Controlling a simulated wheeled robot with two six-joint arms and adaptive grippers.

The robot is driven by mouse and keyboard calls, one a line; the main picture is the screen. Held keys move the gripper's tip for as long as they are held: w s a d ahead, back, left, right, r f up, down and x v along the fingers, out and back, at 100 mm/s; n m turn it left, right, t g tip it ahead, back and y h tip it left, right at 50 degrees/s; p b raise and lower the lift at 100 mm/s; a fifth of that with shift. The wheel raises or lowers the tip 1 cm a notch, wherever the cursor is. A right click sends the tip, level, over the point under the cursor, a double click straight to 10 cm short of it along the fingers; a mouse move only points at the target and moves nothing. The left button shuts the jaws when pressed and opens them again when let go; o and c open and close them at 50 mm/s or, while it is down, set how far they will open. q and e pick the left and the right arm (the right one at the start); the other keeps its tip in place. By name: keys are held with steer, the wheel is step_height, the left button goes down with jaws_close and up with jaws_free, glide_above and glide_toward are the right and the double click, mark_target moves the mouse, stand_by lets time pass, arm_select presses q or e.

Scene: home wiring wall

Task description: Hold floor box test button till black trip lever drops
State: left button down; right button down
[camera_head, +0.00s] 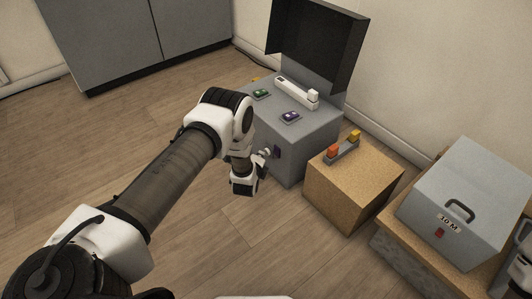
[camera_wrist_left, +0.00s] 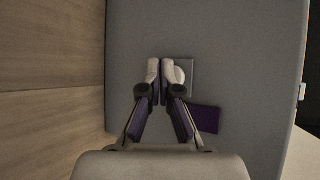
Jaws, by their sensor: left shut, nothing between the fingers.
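The grey floor box (camera_head: 290,165) stands with its dark lid (camera_head: 318,40) raised. In the left wrist view, a round white button (camera_wrist_left: 179,75) sits on a small grey plate on the box's side face (camera_wrist_left: 240,80). A dark purple rectangle (camera_wrist_left: 204,119) lies beside the plate. My left gripper (camera_head: 266,154) is at this side face, its fingers together and empty. In the wrist view, its fingertips (camera_wrist_left: 160,66) overlap the button's left edge; I cannot tell whether they touch it. I cannot make out a black trip lever for certain.
The box's top carries a white bar (camera_head: 297,92), a green-marked plate (camera_head: 261,94) and a purple-marked plate (camera_head: 291,116). A wooden block (camera_head: 345,190) with orange and yellow parts stands right of it. A grey handled case (camera_head: 468,185) is farther right. Floor at left is clear.

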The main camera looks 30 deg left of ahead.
arm_select(q)
steer(key=shift+w+d, duration=0.2)
steer(key=shift+w, duration=0.25)
stand_by(0.4)
stand_by(1.4)
steer(key=shift+s+a+p, duration=0.35)
steer(key=shift+s+p, duration=0.15)
steer(key=shift+s, duration=0.35)
